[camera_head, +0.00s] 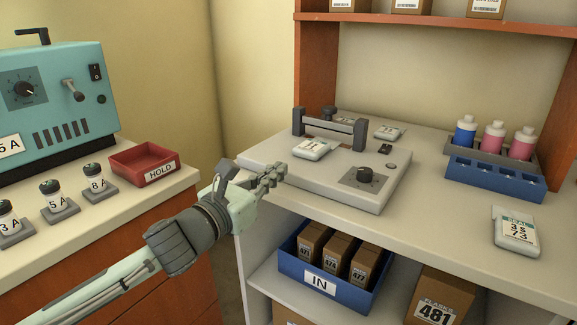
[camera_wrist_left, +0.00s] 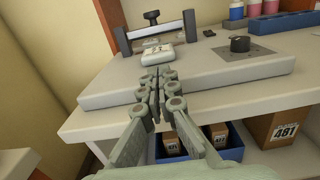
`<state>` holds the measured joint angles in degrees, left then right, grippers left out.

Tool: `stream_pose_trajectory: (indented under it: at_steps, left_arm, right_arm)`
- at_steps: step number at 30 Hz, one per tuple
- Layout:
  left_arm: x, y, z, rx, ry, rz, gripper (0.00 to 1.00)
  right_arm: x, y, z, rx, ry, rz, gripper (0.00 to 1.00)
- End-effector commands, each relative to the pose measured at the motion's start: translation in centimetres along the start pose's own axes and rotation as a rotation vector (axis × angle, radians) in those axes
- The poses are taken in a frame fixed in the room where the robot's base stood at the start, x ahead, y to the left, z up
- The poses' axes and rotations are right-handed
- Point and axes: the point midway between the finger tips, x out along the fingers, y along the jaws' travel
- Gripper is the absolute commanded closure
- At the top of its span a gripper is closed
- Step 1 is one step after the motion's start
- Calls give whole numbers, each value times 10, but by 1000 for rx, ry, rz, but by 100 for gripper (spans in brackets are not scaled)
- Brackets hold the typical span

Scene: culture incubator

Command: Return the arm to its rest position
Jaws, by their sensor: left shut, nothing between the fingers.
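My left arm comes in from the lower left in the head view. Its gripper (camera_head: 272,172) is shut and empty, in front of the left front edge of the grey sealing device (camera_head: 330,180). In the left wrist view the gripper (camera_wrist_left: 155,88) points toward the device, its fingers together with nothing between them. A white labelled pack (camera_head: 312,148) lies on the device by its bar, apart from the gripper; it also shows in the left wrist view (camera_wrist_left: 158,56). My right gripper is not in view.
On the left counter stand a teal machine (camera_head: 60,95), several vials and a red HOLD tray (camera_head: 145,163). Below the white bench (camera_head: 440,220) is a blue IN bin (camera_head: 320,282) with boxes. A blue bottle rack (camera_head: 495,178) and a white pack (camera_head: 515,232) are at right.

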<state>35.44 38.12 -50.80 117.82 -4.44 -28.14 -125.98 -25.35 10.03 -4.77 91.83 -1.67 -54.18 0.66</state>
Motion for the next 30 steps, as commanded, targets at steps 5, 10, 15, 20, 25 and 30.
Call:
stream_pose_trajectory:
  at_steps: [5, 10, 15, 20, 25, 30]
  left_arm:
    - [-38, 1, -3, 2, 4, 2, 100]
    - [-57, 1, -2, 0, 3, 2, 100]
    - [-60, 11, -17, -134, 23, 45, 100]
    - [-61, 56, -92, -701, 80, 262, 100]
    - [-98, 101, -210, -1381, 68, 617, 100]
    - [-165, 113, -322, -1888, -38, 995, 100]
  right_arm:
    - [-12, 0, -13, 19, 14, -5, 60]
    - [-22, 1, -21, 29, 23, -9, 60]
    - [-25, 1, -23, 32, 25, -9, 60]
    - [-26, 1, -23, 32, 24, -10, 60]
    - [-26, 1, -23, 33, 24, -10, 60]
    - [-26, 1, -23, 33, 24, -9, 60]
